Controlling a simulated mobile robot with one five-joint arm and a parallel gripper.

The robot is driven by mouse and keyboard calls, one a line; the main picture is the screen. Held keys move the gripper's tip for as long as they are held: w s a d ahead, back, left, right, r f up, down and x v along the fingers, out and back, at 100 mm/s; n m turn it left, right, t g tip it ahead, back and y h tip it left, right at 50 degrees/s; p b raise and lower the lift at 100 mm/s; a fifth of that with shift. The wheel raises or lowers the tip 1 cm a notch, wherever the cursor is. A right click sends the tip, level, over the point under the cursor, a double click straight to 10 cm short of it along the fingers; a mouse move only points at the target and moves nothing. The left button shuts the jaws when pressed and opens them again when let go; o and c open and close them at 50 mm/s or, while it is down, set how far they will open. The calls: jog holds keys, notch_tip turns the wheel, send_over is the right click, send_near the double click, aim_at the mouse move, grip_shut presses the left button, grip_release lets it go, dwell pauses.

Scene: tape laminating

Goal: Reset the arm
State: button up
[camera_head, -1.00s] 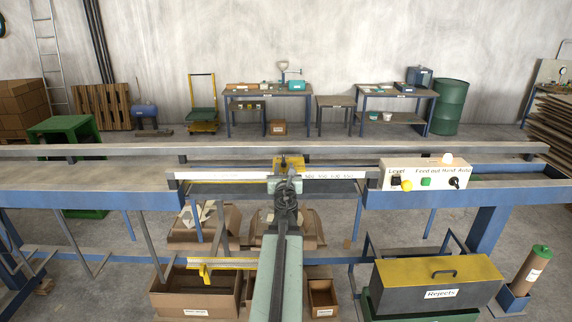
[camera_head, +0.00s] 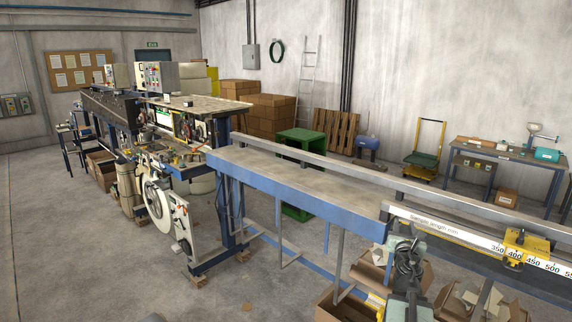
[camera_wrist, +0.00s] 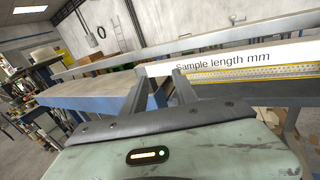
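My arm rises at the lower right of the head view, and my gripper (camera_head: 404,243) is in front of the bench's near edge, beside the left end of the sample length scale (camera_head: 445,234). In the wrist view my gripper (camera_wrist: 161,80) has its two dark fingers apart with nothing between them. The blue-edged bench (camera_wrist: 90,92) shows beyond and left of the fingers, and the scale (camera_wrist: 245,65) is to their right. A yellow stop (camera_head: 525,246) sits on the scale, right of my gripper and apart from it.
The bench (camera_head: 300,180) with its grey rail (camera_head: 330,168) runs across in front of me. Cardboard boxes (camera_head: 372,272) stand low around my arm. A machine with reels (camera_head: 160,200) stands left. Open floor (camera_head: 90,260) lies at the lower left.

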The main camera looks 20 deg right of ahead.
jog(key=w+a+f+m+y+b, duration=0.1)
jog(key=w+a+f+m+b, duration=0.15)
jog(key=w+a, duration=0.6)
jog(key=w+a+f+m+y+b, duration=0.15)
jog(key=w+a+f, duration=0.3)
jog(key=a, duration=0.65)
jog(key=w+a+f+m+g+y+b, duration=0.1)
jog(key=w+a+f+m, duration=0.15)
jog(key=a, duration=0.35)
jog(key=w+a+f+m+y, duration=0.1)
jog(key=a+f+m, duration=0.25)
jog(key=a, duration=0.25)
jog(key=s+a+f+m+g+y+b, duration=0.25)
jog(key=a+f+m+g, duration=0.2)
jog(key=a+f, duration=0.6)
jog(key=s+a+f+m+g+y, duration=0.2)
jog(key=s+a+f+m+g, duration=0.2)
jog(key=s+a+m, duration=0.2)
jog(key=s+a+f+m+g+y+p, duration=0.1)
jog(key=s+a+f+m+g+y, duration=0.2)
jog(key=s+a+m, duration=0.3)
jog(key=s, duration=0.3)
jog(key=shift+s+a+f+g, duration=0.2)
jog(key=shift+f+g, duration=0.15)
jog(key=shift+f, duration=0.05)
